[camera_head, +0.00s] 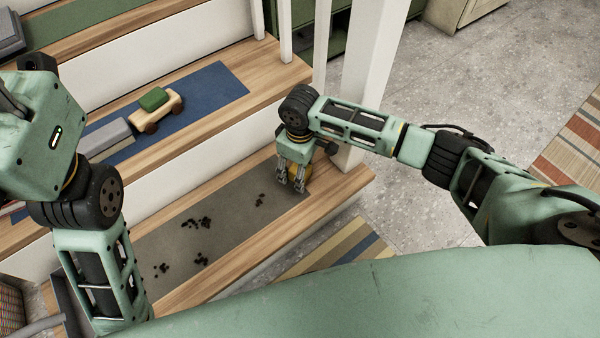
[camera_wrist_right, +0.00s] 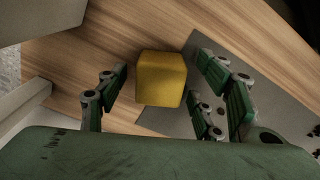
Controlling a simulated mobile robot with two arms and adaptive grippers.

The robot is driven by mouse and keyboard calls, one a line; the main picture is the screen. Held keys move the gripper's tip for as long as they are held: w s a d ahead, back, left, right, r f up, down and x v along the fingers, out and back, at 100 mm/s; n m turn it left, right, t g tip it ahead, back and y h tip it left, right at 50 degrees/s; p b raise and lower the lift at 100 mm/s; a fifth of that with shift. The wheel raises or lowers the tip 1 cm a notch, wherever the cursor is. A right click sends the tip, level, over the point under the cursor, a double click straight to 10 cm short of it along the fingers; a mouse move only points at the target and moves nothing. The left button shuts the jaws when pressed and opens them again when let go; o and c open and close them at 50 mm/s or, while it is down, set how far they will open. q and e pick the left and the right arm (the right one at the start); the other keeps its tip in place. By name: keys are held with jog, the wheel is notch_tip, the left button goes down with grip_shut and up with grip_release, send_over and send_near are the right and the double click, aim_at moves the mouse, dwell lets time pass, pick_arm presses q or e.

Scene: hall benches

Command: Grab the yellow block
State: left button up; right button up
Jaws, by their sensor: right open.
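The yellow block (camera_wrist_right: 161,79) sits on the wooden stair tread in the right wrist view, beside the edge of the grey mat. It lies between the spread fingers of my right gripper (camera_wrist_right: 165,100), which is open. In the head view my right gripper (camera_head: 292,180) points down at the right end of the lower tread. The yellow block (camera_head: 307,172) shows there only in part, behind the fingers. I cannot tell whether the fingers touch it. My left arm shows at the left edge of the head view, but its fingers are not visible.
The lower tread's grey mat (camera_head: 220,222) carries several dark crumbs (camera_head: 197,222). A wooden toy car with a green block (camera_head: 153,98) stands on a blue mat (camera_head: 215,86) one step up. A white post (camera_head: 368,75) rises close to my right gripper. A striped rug (camera_head: 345,250) lies below.

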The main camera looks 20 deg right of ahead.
jog(key=c, duration=1.3)
jog(key=shift+o, duration=0.2)
jog(key=shift+r, duration=0.1)
